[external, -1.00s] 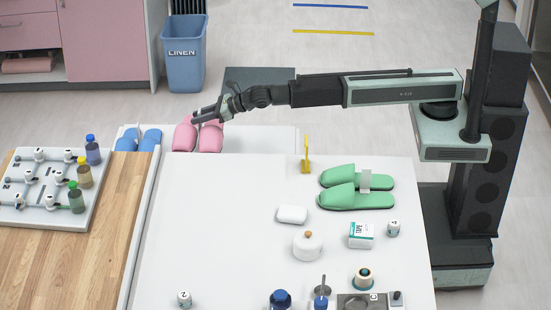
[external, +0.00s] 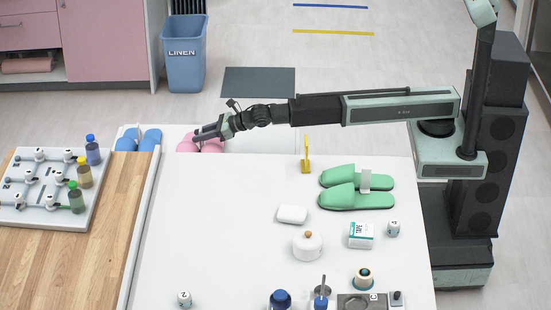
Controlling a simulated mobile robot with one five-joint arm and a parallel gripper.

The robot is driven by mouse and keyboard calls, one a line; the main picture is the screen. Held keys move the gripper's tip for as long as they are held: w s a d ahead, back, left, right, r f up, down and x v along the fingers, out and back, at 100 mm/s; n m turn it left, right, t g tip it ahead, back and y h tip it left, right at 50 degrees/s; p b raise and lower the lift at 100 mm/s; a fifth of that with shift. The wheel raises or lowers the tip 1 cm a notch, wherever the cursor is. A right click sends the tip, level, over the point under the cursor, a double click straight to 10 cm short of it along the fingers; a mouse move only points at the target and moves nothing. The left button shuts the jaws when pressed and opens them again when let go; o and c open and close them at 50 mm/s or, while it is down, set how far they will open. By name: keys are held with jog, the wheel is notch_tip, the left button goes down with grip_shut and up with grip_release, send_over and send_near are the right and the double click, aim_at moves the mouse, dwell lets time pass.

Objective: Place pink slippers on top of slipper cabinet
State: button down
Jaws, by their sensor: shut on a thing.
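The pink slippers (external: 188,146) are side by side at the table's far edge, their lower part hidden behind that edge. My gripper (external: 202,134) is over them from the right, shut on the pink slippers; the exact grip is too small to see. They are at a low white surface (external: 260,138) behind the table, which looks like the top of the slipper cabinet. I cannot tell whether they touch it. Blue slippers (external: 151,139) sit on its left end, apart from the pink ones.
Green slippers (external: 350,199) lie on the white table (external: 220,235) among jars and boxes. A yellow upright piece (external: 307,155) stands near its far edge, below my arm. A blue linen bin (external: 185,55) and a dark floor mat (external: 258,82) are behind. A wooden counter (external: 85,260) is left.

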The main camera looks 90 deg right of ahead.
jog(key=c, duration=1.1)
grip_release()
jog(key=p+v, duration=0.5)
jog(key=v, duration=0.7)
jog(key=shift+r, duration=0.15)
